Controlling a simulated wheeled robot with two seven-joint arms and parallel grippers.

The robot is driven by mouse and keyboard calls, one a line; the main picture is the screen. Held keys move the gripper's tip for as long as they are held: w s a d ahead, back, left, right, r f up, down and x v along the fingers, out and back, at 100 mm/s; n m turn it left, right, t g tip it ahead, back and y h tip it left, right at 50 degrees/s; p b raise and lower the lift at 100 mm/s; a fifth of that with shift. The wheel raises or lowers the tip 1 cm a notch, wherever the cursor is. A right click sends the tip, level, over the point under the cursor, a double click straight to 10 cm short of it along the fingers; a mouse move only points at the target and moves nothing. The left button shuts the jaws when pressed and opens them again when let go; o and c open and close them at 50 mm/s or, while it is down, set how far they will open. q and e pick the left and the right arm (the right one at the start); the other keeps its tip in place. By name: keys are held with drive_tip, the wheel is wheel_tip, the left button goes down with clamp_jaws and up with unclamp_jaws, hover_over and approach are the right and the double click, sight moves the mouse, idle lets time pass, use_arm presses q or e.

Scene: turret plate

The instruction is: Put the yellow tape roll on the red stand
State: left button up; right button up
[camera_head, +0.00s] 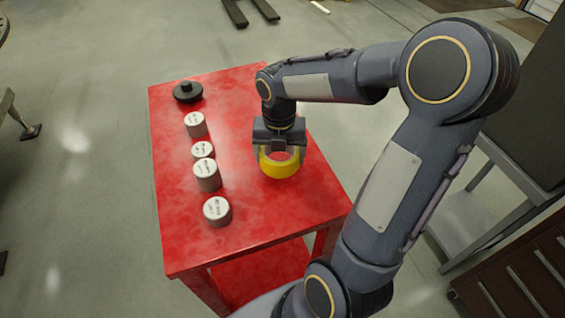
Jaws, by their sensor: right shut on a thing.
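The yellow tape roll (279,167) is at my right gripper (279,150), on the right half of the red stand's top (265,215). My right gripper points down and is shut on the roll's upper part, which its jaws partly hide. The roll is at or just above the red surface; I cannot tell whether it touches. My left gripper is not in view.
A row of several white-topped grey cylinders (207,176) stands along the left of the red top. A black round knobbed part (187,91) sits at the far left corner. The front right of the top is clear. A grey table (480,205) stands to the right.

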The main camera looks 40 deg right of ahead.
drive_tip(key=shift+s+d+f, duration=0.15)
drive_tip(key=shift+f, duration=0.85)
drive_tip(key=shift+s+d+f, duration=0.1)
drive_tip(key=shift+d+f, duration=0.05)
drive_tip(key=shift+f, duration=0.8)
drive_tip(key=shift+f, duration=0.1)
drive_tip(key=o, duration=0.9)
drive_tip(key=shift+o, duration=0.2)
wheel_tip(320, 180, up, 11)
drive_tip(key=s+a+m+t+y, duration=0.2)
drive_tip(key=s+a+m, duration=0.3)
drive_tip(key=m, duration=1)
drive_tip(key=s+a+m+t+y, duration=0.1)
drive_tip(key=s+a+m+t, duration=0.2)
drive_tip(key=m, duration=1.1)
drive_tip(key=s+a, duration=0.3)
drive_tip(key=s, duration=0.2)
drive_tip(key=shift+s+f+m+t+y, duration=0.2)
drive_tip(key=shift+s+m+t+y, duration=0.1)
drive_tip(key=shift+m+y, duration=0.1)
